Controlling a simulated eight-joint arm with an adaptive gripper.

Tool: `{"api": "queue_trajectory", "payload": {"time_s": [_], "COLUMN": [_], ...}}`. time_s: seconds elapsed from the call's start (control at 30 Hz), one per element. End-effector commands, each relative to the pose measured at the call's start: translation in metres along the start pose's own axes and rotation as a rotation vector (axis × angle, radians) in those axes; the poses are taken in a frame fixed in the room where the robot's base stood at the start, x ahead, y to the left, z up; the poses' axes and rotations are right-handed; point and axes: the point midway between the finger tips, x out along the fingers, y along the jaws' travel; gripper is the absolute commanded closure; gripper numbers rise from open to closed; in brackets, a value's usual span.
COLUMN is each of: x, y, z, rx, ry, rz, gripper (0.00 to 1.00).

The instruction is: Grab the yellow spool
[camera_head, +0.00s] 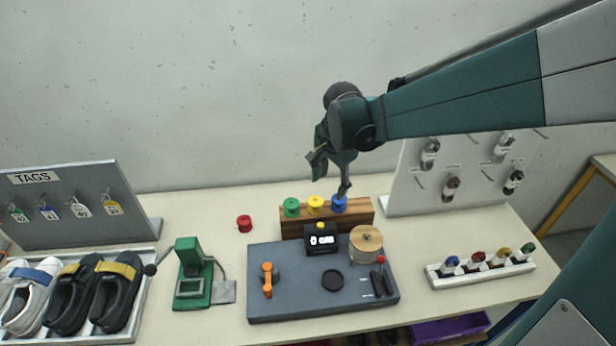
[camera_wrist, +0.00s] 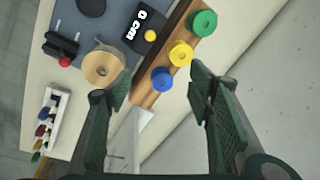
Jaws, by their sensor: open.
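The yellow spool (camera_head: 315,204) stands on a wooden rack (camera_head: 352,220), between a green spool (camera_head: 291,207) and a blue spool (camera_head: 338,204). My gripper (camera_head: 331,177) is open and empty above the rack's right part; one finger overlaps the blue spool in the head view. In the wrist view the yellow spool (camera_wrist: 181,53) lies ahead of the open jaws (camera_wrist: 160,83). The blue spool (camera_wrist: 162,79) appears between the fingertips, and the green spool (camera_wrist: 204,23) is farther up. I cannot tell the exact height of the fingertips above the spools.
A grey station (camera_head: 300,285) with a display (camera_head: 322,238) and a wooden reel (camera_head: 366,243) stands before the rack. A red spool (camera_head: 244,223) sits apart at left. A green press (camera_head: 192,275) and a shoe tray (camera_head: 85,339) stand further left. A white bottle rack (camera_head: 482,275) is at right.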

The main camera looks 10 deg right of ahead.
Motion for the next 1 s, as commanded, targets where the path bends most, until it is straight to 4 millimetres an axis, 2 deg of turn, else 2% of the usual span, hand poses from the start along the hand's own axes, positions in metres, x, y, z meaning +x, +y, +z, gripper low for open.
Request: {"api": "queue_trajectory", "payload": {"time_s": [0.3, 0.6, 0.8, 1.0], "x": [0.034, 0.07, 0.085, 0.088], "y": [-0.032, -0.054, -0.061, -0.063], "z": [-0.005, -0.006, -0.006, -0.005], "rx": [0.153, 0.291, 0.344, 0.356], "ry": [-0.028, -0.042, -0.045, -0.046], "rz": [0.065, 0.126, 0.15, 0.156], "gripper": [0.48, 0.48, 0.48, 0.48]}}
